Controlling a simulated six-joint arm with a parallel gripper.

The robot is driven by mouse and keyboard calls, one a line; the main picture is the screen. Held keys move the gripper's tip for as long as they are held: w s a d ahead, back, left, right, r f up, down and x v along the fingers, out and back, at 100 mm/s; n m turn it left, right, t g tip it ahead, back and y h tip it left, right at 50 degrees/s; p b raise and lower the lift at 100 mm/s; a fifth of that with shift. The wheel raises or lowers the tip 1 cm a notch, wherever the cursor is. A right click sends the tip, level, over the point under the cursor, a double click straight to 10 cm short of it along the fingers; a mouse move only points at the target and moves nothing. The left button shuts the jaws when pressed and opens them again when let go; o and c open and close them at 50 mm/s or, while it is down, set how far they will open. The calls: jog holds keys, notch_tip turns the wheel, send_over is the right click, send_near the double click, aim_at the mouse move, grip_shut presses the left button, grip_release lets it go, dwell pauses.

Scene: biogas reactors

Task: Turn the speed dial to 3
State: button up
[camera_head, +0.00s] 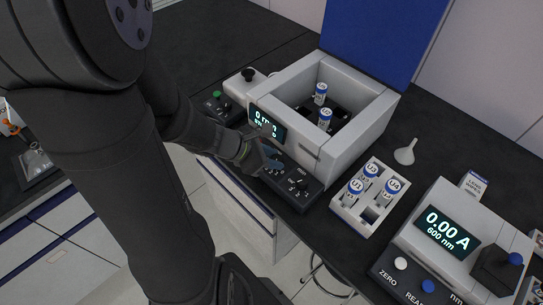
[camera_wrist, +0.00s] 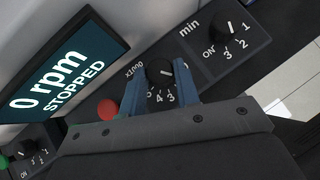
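The control panel (camera_head: 290,186) is at the front of a grey box-shaped machine whose display (camera_wrist: 58,74) reads 0 rpm STOPPED. A black dial (camera_wrist: 160,71) with a white pointer mark is on this panel, ringed by numbers; 3 and 4 show below it. Its name label is partly hidden, so I cannot tell its name. My gripper (camera_wrist: 161,72) has its two blue fingers apart, one on each side of this dial. I cannot tell whether they touch it. In the head view, my gripper (camera_head: 269,160) is at the panel and hides this dial.
A second dial (camera_wrist: 222,27) marked min, with ON, 1, 2, 3, is close to the right finger. A red button (camera_wrist: 107,109) is to the left. A vial rack (camera_head: 345,213) and a 0.00 A meter (camera_head: 446,231) stand to the right. A blue lid (camera_head: 385,38) stands raised behind.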

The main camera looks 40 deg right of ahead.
jog(key=shift+c, duration=0.8)
jog(key=shift+m, duration=0.3)
jog(key=m+g, duration=0.1)
jog(key=m+g+y, duration=0.1)
jog(key=shift+w+d+m+y, duration=0.2)
jog(key=shift+m+y, duration=0.1)
jog(key=shift+m, duration=0.1)
jog(key=shift+w+d+m+g+y, duration=0.15)
jog(key=shift+m+g+y, duration=0.9)
jog(key=shift+m, duration=0.85)
jog(key=o, duration=1)
